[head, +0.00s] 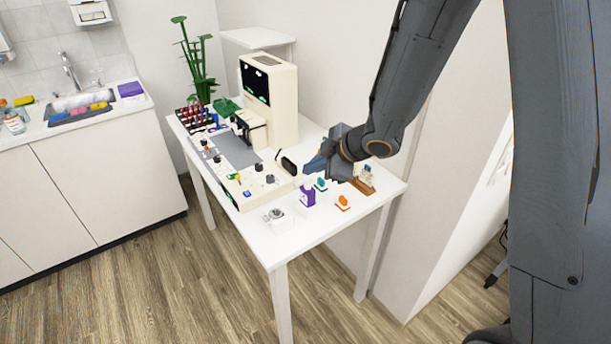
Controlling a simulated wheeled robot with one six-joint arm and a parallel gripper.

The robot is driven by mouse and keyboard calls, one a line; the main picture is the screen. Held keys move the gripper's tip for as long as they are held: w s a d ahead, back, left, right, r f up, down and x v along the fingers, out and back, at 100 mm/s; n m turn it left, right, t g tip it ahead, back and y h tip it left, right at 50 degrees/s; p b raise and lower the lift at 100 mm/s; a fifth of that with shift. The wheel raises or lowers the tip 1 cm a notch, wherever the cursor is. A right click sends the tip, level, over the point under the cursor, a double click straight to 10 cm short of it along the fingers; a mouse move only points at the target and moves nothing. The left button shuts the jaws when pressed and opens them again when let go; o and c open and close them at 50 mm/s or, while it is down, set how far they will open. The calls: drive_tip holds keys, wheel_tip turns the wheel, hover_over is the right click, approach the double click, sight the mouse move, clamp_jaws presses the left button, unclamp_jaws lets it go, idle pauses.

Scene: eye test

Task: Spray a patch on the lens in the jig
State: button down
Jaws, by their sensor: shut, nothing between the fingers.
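A small purple bottle with a white label (307,196) stands upright on the white table, near its front right. It may be the spray, but its top is too small to make out. My gripper (312,166) is above the table, behind and above the purple bottle. Its blue fingertips point left, and it is shut and empty. A small brown wooden stand holding pale pieces (365,180) is at the table's right end. A grey metal piece (275,215) lies near the front edge. I cannot tell which of these is the jig, and no lens is clear.
A cream machine with a dark screen (268,95) and a control panel (247,187) fill the table's left and back. A small orange item (343,202) and a teal item (321,184) lie near the bottle. A plant (195,62) stands behind. The table's front right corner is clear.

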drive_tip(key=shift+r+p, duration=2.45)
idle(0.6)
